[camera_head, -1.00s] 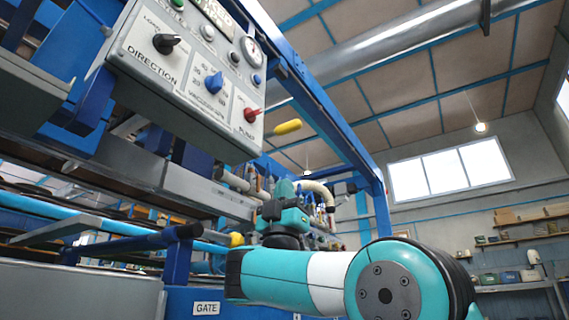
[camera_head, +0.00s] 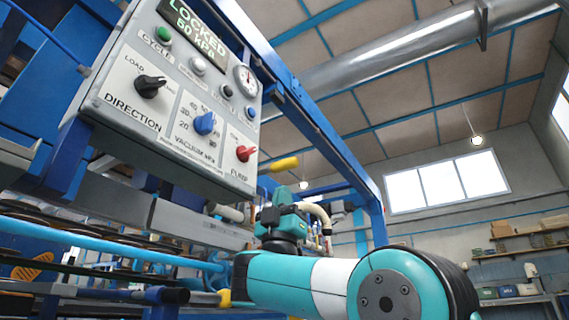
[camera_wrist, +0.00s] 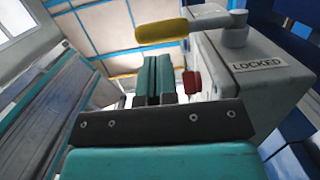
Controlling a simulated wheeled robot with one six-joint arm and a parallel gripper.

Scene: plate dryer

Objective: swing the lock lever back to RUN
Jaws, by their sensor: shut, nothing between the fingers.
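The lock lever has a yellow handle (camera_head: 284,164) that juts out from the right side of the control box in the head view. The wrist view shows the yellow handle (camera_wrist: 163,32) on a grey arm, joined to a round pivot (camera_wrist: 235,32) on the box. A label (camera_wrist: 259,65) reading LOCKED is beside the pivot. My gripper (camera_wrist: 157,66) is shut and empty, its teal fingers pointing toward the handle. The fingertips appear just below the handle in the picture; I cannot tell if they touch it.
The control box (camera_head: 110,105) has a display (camera_head: 195,28) reading LOCKED and 50 kPa, a black direction knob (camera_head: 149,86), a blue vacuum knob (camera_head: 205,123) and a red pump knob (camera_head: 245,153). A blue frame post (camera_head: 376,220) stands to the right, with open room beyond.

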